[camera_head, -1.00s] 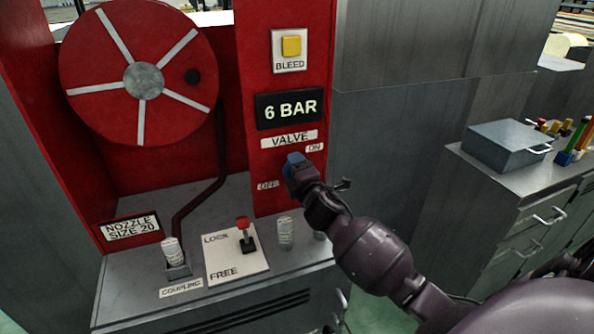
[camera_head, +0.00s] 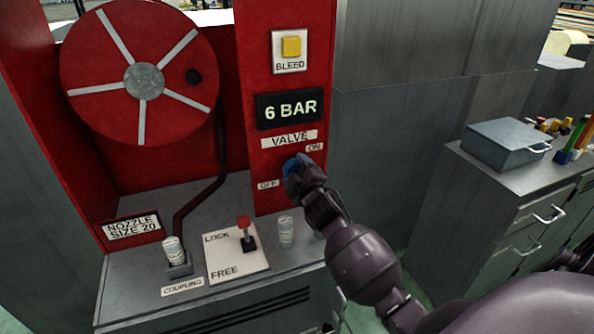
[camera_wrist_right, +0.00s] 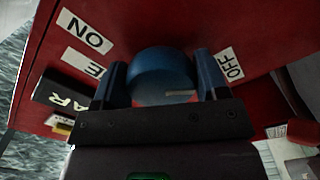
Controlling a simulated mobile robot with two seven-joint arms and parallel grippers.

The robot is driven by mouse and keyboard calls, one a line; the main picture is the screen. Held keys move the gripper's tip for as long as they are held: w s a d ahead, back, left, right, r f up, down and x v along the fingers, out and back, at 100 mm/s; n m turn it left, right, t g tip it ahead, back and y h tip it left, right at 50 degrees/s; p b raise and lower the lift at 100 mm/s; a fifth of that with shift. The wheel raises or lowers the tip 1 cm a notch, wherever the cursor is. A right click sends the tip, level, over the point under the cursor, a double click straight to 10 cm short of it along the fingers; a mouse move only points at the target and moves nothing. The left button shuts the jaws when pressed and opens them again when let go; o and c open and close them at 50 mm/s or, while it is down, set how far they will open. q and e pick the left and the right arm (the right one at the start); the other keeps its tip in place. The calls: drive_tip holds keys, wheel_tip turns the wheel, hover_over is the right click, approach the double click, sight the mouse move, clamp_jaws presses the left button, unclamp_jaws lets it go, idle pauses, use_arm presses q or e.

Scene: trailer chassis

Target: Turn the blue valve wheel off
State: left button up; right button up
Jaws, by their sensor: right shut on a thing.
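The blue valve wheel (camera_head: 289,167) is on the red panel, below the VALVE label (camera_head: 289,138) and between the ON label (camera_head: 315,147) and the OFF label (camera_head: 268,184). My right gripper (camera_head: 296,172) is at the wheel and hides much of it in the head view. In the right wrist view the round blue wheel (camera_wrist_right: 162,75) sits between the two fingers of the right gripper (camera_wrist_right: 162,82), which is shut on it. A pale mark shows on the wheel near its lower right edge there. My left gripper is not in view.
A display (camera_head: 289,109) above the valve reads 6 BAR. A yellow BLEED button (camera_head: 291,47) is higher up. A red hose reel (camera_head: 115,95) is at the left. A red-handled lever (camera_head: 245,228) stands on the ledge below. A grey box (camera_head: 505,145) sits on the right cabinet.

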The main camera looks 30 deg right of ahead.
idle(0.4)
drive_tip(key=o, duration=0.9)
drive_tip(key=b+v, duration=0.1)
drive_tip(key=v, duration=1)
drive_tip(key=shift+d+f, duration=0.1)
